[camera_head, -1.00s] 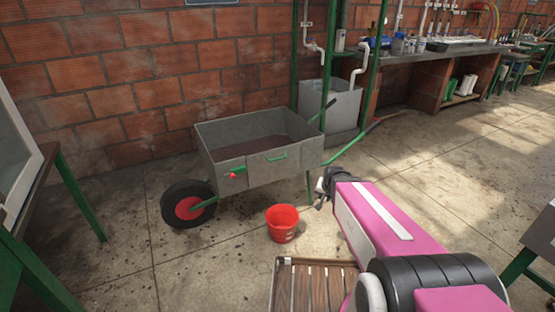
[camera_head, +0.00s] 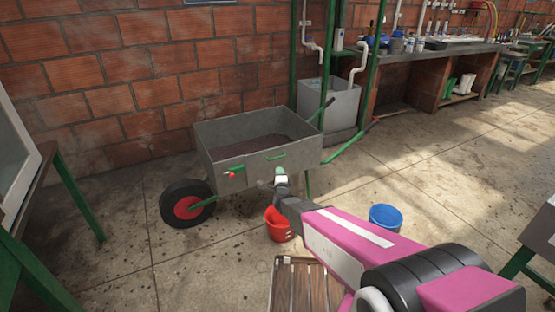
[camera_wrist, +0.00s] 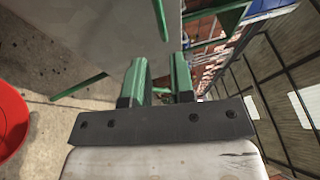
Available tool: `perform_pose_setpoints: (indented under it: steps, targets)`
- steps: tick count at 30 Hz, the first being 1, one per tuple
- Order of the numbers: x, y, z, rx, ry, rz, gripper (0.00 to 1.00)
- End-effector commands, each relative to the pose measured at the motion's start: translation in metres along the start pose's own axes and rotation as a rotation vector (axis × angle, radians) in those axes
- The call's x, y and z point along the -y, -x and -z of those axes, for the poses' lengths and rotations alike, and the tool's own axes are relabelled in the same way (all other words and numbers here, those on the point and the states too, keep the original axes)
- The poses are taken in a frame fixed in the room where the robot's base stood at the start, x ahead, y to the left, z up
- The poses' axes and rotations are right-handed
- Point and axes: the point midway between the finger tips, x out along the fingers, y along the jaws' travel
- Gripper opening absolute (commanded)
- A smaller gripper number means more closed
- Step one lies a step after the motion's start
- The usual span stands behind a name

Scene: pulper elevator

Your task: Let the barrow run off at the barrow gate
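The grey metal barrow (camera_head: 220,135) stands by the brick wall, with a dark brown mass inside. The front side has a panel, likely the barrow gate (camera_head: 262,168), with a green handle (camera_head: 275,157). Left of it is a small green and red fitting (camera_head: 232,172). My gripper (camera_head: 281,174) is in front of the panel's lower part, below the handle. In the wrist view my gripper (camera_wrist: 160,72) has two green fingers apart with nothing seen between them. The grey barrow side (camera_wrist: 105,30) fills the upper left there. I cannot tell whether the fingers touch it.
A red bucket (camera_head: 277,225) stands on the floor below my gripper, partly hidden by my arm. A blue bucket (camera_head: 386,217) stands to the right. A slatted wooden item (camera_head: 292,290) is at the bottom. A grey tank (camera_head: 335,102) stands behind the barrow. Floor on the right is open.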

Motion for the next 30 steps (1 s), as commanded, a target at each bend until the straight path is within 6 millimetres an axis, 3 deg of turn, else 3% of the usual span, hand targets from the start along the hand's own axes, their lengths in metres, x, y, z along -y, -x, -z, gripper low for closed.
perform_pose_setpoints:
  steps: [8, 22, 30]
  targets:
    - [0.000, -0.013, -0.001, -0.003, -0.016, 0.018, 0.23]
    - [0.000, -0.090, -0.001, -0.003, -0.013, 0.017, 0.23]
    - [0.002, -0.108, -0.001, -0.002, -0.013, 0.015, 0.23]
